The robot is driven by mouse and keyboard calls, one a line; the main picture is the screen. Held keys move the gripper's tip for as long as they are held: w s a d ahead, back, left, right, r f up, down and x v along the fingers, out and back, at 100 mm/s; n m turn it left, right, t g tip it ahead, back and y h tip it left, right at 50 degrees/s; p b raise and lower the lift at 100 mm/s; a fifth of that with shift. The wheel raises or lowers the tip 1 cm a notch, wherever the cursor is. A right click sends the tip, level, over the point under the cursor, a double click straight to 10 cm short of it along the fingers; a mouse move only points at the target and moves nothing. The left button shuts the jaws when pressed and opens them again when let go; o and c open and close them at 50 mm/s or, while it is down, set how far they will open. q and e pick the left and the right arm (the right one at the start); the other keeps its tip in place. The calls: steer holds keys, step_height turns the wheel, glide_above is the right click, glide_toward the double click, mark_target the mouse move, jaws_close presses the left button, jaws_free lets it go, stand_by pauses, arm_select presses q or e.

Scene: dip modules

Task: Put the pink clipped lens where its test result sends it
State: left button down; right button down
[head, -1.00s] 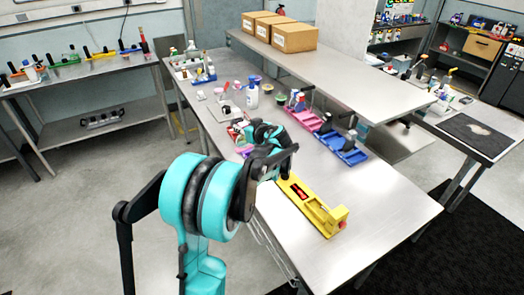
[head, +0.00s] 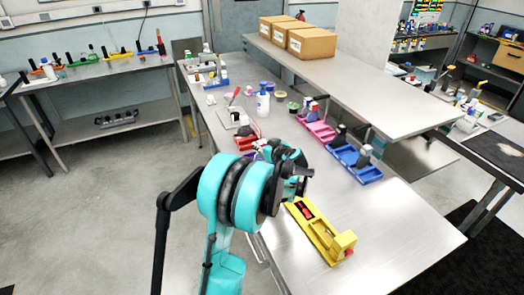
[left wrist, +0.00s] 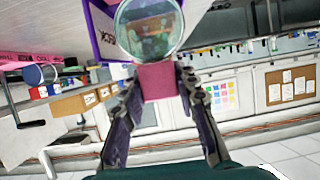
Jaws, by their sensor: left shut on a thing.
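The pink clipped lens shows in the left wrist view as a round clear lens (left wrist: 150,28) in a pale rim, joined to a pink block (left wrist: 157,81). My left gripper (left wrist: 157,88) is shut on the pink block, with the lens standing beyond the fingertips. In the head view my left gripper (head: 297,172) is over the near-left part of the steel table, behind a yellow device (head: 322,232) with a dark slot and a red spot at its end. The lens cannot be made out there. My right gripper is not in view.
A pink tray (head: 316,129) and a blue tray (head: 355,166) lie along the table's right side. A red tray (head: 245,143) is partly hidden behind my arm. Bottles stand farther back. The table (head: 405,220) is bare right of the yellow device.

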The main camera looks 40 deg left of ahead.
arm_select(q)
steer(key=shift+f, duration=0.7)
steer(key=shift+f, duration=0.15)
steer(key=c, duration=1.2)
jaws_free()
steer(key=shift+o, duration=0.2)
